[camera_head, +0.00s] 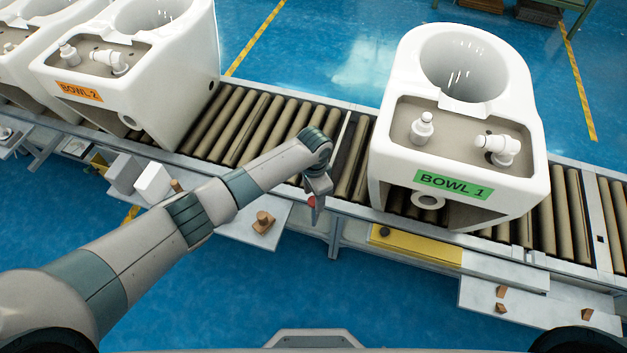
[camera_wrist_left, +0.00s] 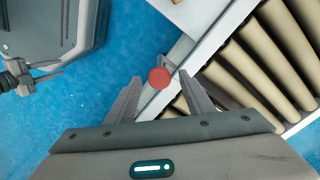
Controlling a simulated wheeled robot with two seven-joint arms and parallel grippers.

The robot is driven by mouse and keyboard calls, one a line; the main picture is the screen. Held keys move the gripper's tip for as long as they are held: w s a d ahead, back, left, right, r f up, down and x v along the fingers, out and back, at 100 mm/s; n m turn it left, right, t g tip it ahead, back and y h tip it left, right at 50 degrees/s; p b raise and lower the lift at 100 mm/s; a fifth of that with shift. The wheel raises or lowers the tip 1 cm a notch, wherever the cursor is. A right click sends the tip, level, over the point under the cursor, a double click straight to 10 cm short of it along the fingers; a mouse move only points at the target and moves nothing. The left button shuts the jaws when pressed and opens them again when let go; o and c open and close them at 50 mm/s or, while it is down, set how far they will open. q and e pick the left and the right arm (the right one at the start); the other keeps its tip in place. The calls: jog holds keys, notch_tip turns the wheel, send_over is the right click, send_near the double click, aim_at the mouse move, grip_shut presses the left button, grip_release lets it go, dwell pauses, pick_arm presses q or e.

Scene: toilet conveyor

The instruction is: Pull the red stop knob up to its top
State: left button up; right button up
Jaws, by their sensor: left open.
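The red stop knob (camera_wrist_left: 159,77) shows as a round red disc in the left wrist view, beside the conveyor's edge rail. In the head view only a small red part of the knob (camera_head: 312,201) shows, partly hidden by my gripper. My left gripper (camera_wrist_left: 160,84) is open, with one finger on each side of the knob in the picture and gaps visible on both sides. In the head view my left gripper (camera_head: 317,188) points down at the conveyor's near edge. I cannot tell its height relative to the knob.
The roller conveyor (camera_head: 247,125) runs across behind the gripper. A white toilet labelled BOWL 1 (camera_head: 453,185) stands on it to the right, and BOWL 2 (camera_head: 79,91) to the left. A low shelf with a small brown block (camera_head: 264,221) sits below the near rail.

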pick_arm(q)
notch_tip(320, 180, up, 17)
jog(key=shift+r+b, duration=0.2)
jog(key=shift+b, duration=0.25)
pick_arm(e)
jog(key=w, duration=0.2)
jog(key=w+a+r, duration=0.1)
jog(key=shift+w+a+t, duration=0.1)
jog(key=shift+t, duration=0.3)
jog(key=shift+s+f, duration=0.15)
jog(key=shift+s, duration=0.05)
pick_arm(q)
jog(key=shift+s+f, duration=0.1)
